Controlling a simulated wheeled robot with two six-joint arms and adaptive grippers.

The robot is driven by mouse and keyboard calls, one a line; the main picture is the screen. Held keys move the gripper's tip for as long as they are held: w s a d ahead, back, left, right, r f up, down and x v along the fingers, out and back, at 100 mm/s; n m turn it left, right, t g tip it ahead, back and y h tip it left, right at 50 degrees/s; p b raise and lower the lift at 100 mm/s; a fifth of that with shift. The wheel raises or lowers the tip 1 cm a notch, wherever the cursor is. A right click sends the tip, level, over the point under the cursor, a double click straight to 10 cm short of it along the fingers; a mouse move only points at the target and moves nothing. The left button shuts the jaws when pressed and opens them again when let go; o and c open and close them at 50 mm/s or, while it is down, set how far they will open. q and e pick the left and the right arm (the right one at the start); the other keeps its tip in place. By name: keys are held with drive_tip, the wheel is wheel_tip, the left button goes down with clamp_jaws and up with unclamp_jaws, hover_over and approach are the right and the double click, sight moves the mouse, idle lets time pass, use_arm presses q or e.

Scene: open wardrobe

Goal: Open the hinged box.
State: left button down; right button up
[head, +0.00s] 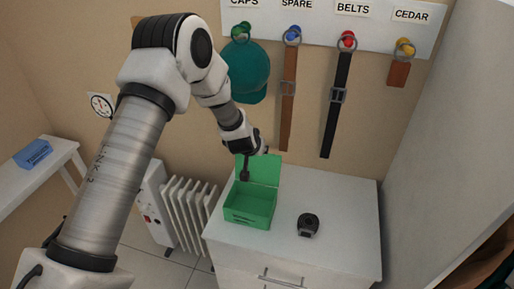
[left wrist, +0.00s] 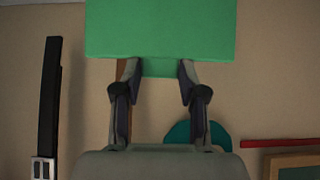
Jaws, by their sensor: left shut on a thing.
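The green hinged box (head: 249,210) stands on the white cabinet top, with its lid (head: 266,170) swung up and roughly upright at the back. The inside of the box shows from above. My left gripper (head: 245,173) is at the lid's left part in the head view. In the left wrist view the lid (left wrist: 160,28) fills the upper middle, and the fingers of my left gripper (left wrist: 160,72) are on either side of a narrow green tab at its edge. The gripper is shut on this tab. My right gripper is in neither view.
A small black object (head: 308,225) lies right of the box on the white cabinet (head: 345,230). A teal cap (head: 248,72) and belts hang on hooks behind. A white radiator (head: 188,210) stands left, and a tall pale panel (head: 435,130) rises at the right.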

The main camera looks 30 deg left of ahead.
use_arm(q)
drive_tip(key=shift+w+r, duration=0.2)
drive_tip(key=shift+w, duration=0.1)
drive_tip(key=c, duration=0.6)
unclamp_jaws()
drive_tip(key=shift+c, duration=0.2)
drive_tip(key=shift+f, duration=0.1)
drive_tip(key=shift+s, duration=0.1)
drive_tip(key=v, duration=1.2)
drive_tip(key=shift+a, duration=0.1)
